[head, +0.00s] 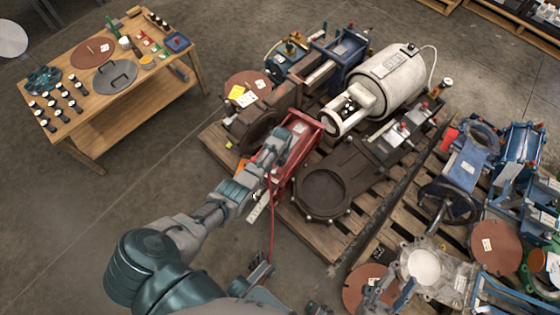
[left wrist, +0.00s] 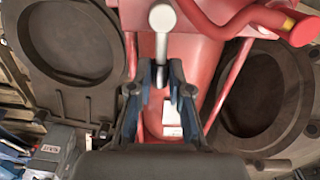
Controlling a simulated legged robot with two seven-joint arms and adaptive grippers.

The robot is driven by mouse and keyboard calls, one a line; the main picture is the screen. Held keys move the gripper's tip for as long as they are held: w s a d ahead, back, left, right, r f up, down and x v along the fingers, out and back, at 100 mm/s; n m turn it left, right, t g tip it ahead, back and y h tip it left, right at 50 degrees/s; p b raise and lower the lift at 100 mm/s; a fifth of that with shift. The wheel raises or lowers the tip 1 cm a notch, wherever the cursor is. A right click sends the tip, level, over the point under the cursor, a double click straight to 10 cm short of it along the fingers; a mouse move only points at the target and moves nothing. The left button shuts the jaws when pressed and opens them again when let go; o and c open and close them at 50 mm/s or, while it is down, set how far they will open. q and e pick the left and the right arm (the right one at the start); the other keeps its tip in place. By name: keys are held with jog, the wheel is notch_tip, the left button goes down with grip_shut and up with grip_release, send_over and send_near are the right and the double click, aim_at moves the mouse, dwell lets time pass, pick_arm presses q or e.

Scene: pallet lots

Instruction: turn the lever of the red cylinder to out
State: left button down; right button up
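The red cylinder (head: 302,138) lies on the pallet in the middle of the head view. In the left wrist view its red body (left wrist: 200,60) fills the middle. A lever (left wrist: 161,45) with a pale grey round knob (left wrist: 162,18) stands out over the body. My left gripper (head: 277,143) is at the cylinder's near left side. The lever is hidden or too small in the head view. I cannot make out my right gripper clearly.
A dark flange with a round opening (head: 325,192) lies right of the cylinder. A large white tank (head: 392,75) lies behind it. A wooden table (head: 110,118) with small parts stands at the left. Bare floor lies between table and pallet. A red hose (head: 271,225) hangs at the front.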

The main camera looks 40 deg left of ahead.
pick_arm(q)
jog(key=shift+d+r, duration=0.1)
jog(key=shift+a+n, duration=0.2)
jog(key=shift+n, duration=0.1)
jog(key=shift+a+n, duration=0.3)
jog(key=shift+n, duration=0.1)
jog(key=shift+s+a+r+n+p, duration=0.1)
jog(key=shift+a+n+p, duration=0.3)
jog(key=shift+n, duration=0.8)
jog(key=n, duration=0.1)
jog(key=a+n, duration=0.1)
jog(key=shift+s+a+n, duration=0.1)
jog(key=shift+s+n, duration=0.2)
jog(key=shift+n, duration=0.1)
jog(key=shift+s+a+n+p, duration=0.25)
jog(key=shift+n+p, duration=0.2)
jog(key=shift+n, duration=0.35)
pick_arm(e)
jog(key=shift+w+a+f+n+g, duration=0.1)
jog(key=shift+w+f+n+g, duration=0.2)
jog(key=shift+w+f+g, duration=1.2)
jog(key=shift+s+r, duration=0.15)
pick_arm(q)
jog(key=c, duration=1.1)
grip_release()
